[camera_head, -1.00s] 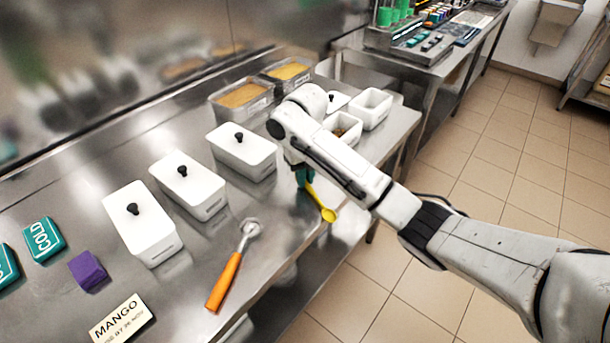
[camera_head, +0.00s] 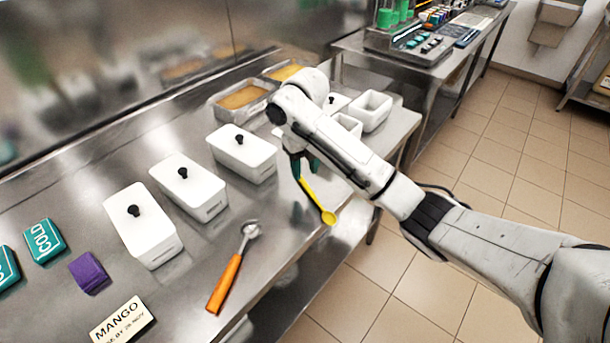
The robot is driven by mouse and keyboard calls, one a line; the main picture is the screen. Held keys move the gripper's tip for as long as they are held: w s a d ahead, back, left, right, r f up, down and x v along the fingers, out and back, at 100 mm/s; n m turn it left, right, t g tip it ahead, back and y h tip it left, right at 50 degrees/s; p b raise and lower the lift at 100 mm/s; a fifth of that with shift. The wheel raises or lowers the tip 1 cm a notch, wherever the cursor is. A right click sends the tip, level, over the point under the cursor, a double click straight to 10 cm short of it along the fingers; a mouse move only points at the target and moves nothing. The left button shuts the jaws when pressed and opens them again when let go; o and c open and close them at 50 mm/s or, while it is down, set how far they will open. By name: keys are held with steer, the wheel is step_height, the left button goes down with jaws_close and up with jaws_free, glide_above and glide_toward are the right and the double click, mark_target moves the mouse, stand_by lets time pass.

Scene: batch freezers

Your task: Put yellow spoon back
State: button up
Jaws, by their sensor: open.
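The yellow spoon (camera_head: 314,203) is near the front edge of the steel counter, its bowl toward the floor side and its handle running up to my gripper. My gripper (camera_head: 305,167) has dark green fingers, spread open just above the handle's upper end. My arm hides part of the counter behind it. I cannot tell whether a finger still touches the handle.
An orange-handled scoop (camera_head: 230,270) lies left of the spoon. Lidded white tubs (camera_head: 243,157) line the counter. Open white tubs (camera_head: 371,109) and metal pans of yellow product (camera_head: 240,98) stand behind my arm. A mango sign (camera_head: 123,321) is at front left.

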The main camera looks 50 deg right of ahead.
mark_target(306, 184)
step_height(306, 184, up, 8)
steer(key=p, duration=0.2)
steer(key=shift+s+d, duration=0.1)
